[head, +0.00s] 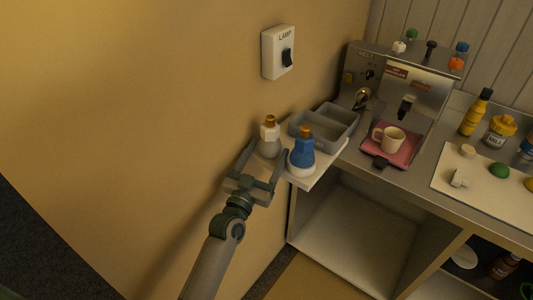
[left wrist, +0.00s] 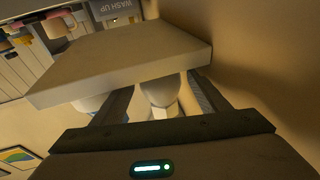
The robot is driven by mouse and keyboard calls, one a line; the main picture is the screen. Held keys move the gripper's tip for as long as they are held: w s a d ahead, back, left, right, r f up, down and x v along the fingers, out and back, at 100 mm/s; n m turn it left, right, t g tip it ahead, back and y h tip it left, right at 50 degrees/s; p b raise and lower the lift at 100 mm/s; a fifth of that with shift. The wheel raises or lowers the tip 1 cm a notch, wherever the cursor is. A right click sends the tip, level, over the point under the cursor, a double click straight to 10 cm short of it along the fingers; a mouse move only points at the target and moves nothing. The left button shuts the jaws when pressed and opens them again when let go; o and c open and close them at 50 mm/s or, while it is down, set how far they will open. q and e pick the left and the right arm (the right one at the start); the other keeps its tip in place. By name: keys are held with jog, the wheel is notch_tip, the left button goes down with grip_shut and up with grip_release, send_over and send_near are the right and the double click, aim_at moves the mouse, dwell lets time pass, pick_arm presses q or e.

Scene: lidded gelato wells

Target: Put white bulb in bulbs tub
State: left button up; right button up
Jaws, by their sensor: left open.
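The white bulb (head: 269,140) stands upright with its gold-coloured cap up on a small white shelf by the wall. A blue bulb-shaped item (head: 302,156) with a similar cap stands to its right. My left gripper (head: 265,150) is open, with a finger on either side of the white bulb; contact cannot be told. In the left wrist view the white bulb (left wrist: 160,93) shows between the fingers, partly hidden by the shelf slab (left wrist: 120,62). My right gripper is out of view.
A lamp switch (head: 278,52) is on the wall above. The blue item stands close to my right-hand finger.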

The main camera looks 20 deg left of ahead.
pick_arm(q)
jog(key=shift+r, duration=0.15)
jog(key=shift+s+f, duration=0.2)
jog(key=shift+s, duration=0.2)
jog(key=b+v, duration=0.3)
jog(key=v, duration=0.8)
jog(key=shift+s, duration=0.1)
